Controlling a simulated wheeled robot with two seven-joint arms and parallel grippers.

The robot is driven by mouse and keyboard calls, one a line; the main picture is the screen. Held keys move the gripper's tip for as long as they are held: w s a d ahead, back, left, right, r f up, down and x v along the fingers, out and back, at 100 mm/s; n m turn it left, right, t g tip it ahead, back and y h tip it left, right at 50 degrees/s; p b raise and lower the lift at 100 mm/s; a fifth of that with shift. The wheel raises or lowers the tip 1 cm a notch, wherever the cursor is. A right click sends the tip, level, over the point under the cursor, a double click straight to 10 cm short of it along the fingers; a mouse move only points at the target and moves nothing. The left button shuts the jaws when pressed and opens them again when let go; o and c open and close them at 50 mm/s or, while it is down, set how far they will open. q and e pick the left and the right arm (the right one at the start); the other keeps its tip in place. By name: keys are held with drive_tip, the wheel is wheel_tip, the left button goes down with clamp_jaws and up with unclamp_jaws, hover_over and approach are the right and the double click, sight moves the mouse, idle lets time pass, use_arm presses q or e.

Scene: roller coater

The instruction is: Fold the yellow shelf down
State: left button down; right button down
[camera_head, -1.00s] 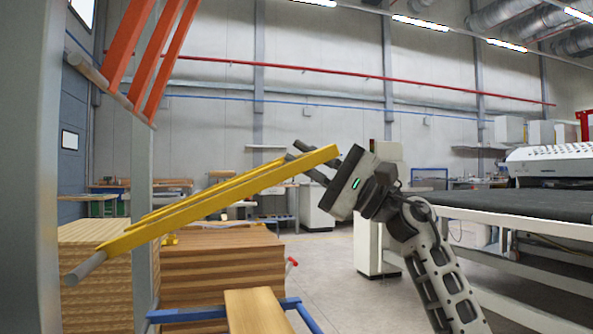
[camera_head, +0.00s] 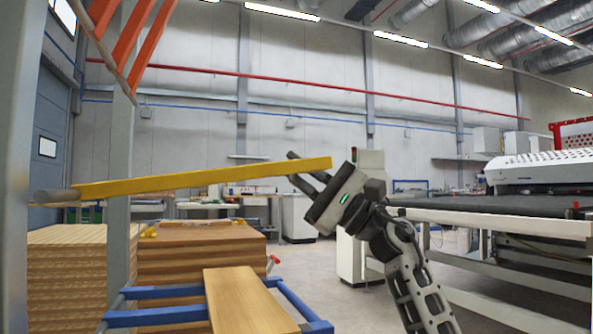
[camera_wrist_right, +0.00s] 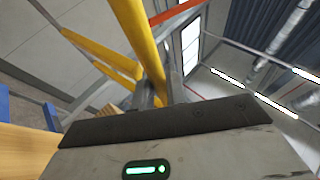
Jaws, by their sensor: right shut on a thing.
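The yellow shelf (camera_head: 205,178) sticks out from a grey pivot bar at the left post, nearly level with its free end slightly higher. My right gripper (camera_head: 303,170) is shut on the shelf's free end, one finger above and one lower. In the right wrist view the yellow shelf (camera_wrist_right: 140,40) shows as several bars running away from the fingers (camera_wrist_right: 158,92). My left gripper is in no view.
Orange bars (camera_head: 150,40) slant up at the upper left. Stacked wooden boards (camera_head: 195,258) stand below the shelf, with a blue frame (camera_head: 165,316) bearing a plank (camera_head: 245,300) in front. A conveyor (camera_head: 490,210) stands at the right. Open floor lies between.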

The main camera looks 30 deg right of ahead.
drive_tip(key=c, duration=1.7)
unclamp_jaws()
drive_tip(key=shift+d, duration=0.1)
